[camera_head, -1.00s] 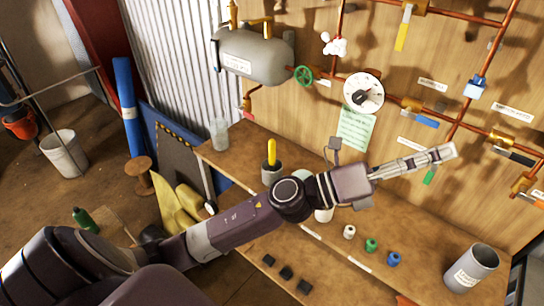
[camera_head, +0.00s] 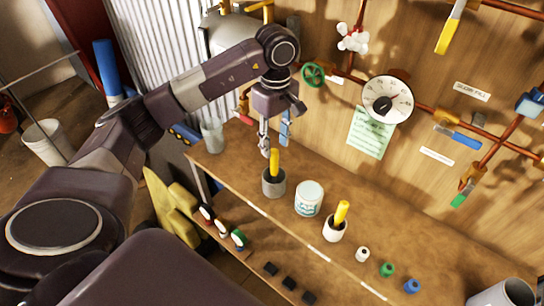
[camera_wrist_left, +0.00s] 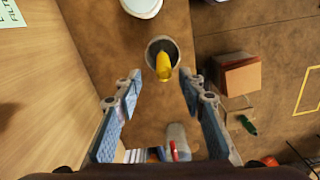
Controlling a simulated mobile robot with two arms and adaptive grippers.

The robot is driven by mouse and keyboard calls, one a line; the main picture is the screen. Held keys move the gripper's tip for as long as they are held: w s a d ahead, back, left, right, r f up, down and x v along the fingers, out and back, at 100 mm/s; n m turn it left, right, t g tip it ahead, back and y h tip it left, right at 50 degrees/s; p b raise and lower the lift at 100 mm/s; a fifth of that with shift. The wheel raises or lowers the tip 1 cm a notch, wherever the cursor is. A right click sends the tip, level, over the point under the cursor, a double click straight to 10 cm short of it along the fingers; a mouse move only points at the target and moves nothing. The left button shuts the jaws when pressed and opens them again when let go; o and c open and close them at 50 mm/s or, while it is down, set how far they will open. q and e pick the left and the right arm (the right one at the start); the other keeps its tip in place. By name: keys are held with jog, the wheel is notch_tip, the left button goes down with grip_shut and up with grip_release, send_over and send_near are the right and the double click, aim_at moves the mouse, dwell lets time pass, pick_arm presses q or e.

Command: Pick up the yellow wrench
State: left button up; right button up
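A yellow handle (camera_head: 274,160) stands upright in a grey cup (camera_head: 274,184) on the wooden bench; it also shows in the left wrist view (camera_wrist_left: 163,66). Another yellow handle (camera_head: 341,212) stands in a pale cup (camera_head: 333,231) farther right. The cups hide their lower ends, so I cannot tell which is the wrench. My left gripper (camera_head: 275,142) points down above the grey cup. In the left wrist view its fingers (camera_wrist_left: 160,82) are spread and empty, with the first yellow handle just beyond the gap between their tips. My right gripper is not in view.
A white labelled tin (camera_head: 309,198) stands between the two cups. A clear jar (camera_head: 212,137) is left of the grey cup. Copper pipes, a round gauge (camera_head: 387,100) and a green valve wheel (camera_head: 313,73) are on the wall behind. Small bottles (camera_head: 387,270) stand along the front.

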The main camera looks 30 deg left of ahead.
aim_at(275, 152)
pick_arm(q)
jog(key=shift+s+d+f, duration=0.15)
jog(key=shift+s+f, duration=0.1)
jog(key=shift+f, duration=0.05)
jog(key=shift+s+d+f+p, duration=0.15)
jog(key=shift+f+p, duration=0.4)
jog(key=shift+s+d+f+p, duration=0.1)
jog(key=shift+s+f+p, duration=0.05)
jog(key=shift+f+p, duration=0.35)
jog(key=f, duration=0.1)
jog(key=f+p, duration=0.1)
jog(key=shift+w+a+f, duration=0.2)
jog(key=shift+a+f, duration=0.1)
jog(key=shift+f, duration=0.1)
jog(key=shift+f+p, duration=0.35)
jog(key=shift+f, duration=0.4)
jog(key=c, duration=0.9)
grip_shut()
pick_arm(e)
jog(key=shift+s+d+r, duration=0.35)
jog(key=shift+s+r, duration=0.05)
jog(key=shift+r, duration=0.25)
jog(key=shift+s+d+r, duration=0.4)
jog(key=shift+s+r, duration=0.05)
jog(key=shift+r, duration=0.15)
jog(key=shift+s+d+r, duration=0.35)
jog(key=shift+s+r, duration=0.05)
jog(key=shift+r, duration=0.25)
